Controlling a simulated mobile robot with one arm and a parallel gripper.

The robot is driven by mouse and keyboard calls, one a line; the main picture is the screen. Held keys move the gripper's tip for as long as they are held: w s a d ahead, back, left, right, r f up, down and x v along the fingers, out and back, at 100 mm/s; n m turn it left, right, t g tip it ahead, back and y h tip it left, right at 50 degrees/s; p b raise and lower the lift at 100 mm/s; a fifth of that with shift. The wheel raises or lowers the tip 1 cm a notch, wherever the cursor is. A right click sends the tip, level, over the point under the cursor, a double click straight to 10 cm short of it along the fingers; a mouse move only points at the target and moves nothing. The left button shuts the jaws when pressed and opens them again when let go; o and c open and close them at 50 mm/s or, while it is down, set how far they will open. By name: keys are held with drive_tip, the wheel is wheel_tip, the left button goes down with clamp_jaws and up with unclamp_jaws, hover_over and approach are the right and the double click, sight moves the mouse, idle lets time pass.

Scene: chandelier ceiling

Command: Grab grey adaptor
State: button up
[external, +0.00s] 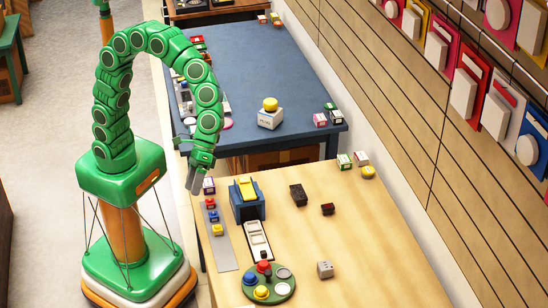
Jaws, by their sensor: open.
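A small grey block with dark marks on its side, which looks like the grey adaptor (325,269), sits on the light wooden table (375,240) near the front, right of the round green board. Nothing touches it. My green arm arches over from the left, and my gripper (194,187) hangs pointing down at the table's left edge. It is open and empty, far up and left of the grey block. The gap between its fingers is small in this view.
A blue box with a yellow top (247,200), a white switch panel (257,240) and a green board with coloured knobs (268,284) lie between my gripper and the grey block. A grey strip with buttons (215,235) is nearest. Two dark blocks (298,195) (328,209) stand further back.

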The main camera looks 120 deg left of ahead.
drive_tip(key=w+f+n+t+h, duration=0.2)
drive_tip(key=w+f+n, duration=0.15)
drive_tip(key=w, duration=0.85)
drive_tip(key=n+t+y, duration=0.1)
drive_tip(key=n+t, duration=0.5)
drive_tip(key=n, duration=0.8)
approach(325, 268)
drive_tip(key=shift+w+d+f, duration=0.1)
drive_tip(key=shift+w+f, duration=0.15)
drive_tip(key=shift+f, duration=0.35)
drive_tip(key=shift+w+d+f, duration=0.1)
drive_tip(key=shift+w+f, duration=0.15)
drive_tip(key=shift+f, duration=0.4)
drive_tip(key=shift+x, duration=3.85)
drive_tip(key=shift+a, duration=0.1)
drive_tip(key=shift+c, duration=0.3)
drive_tip(key=c, duration=1)
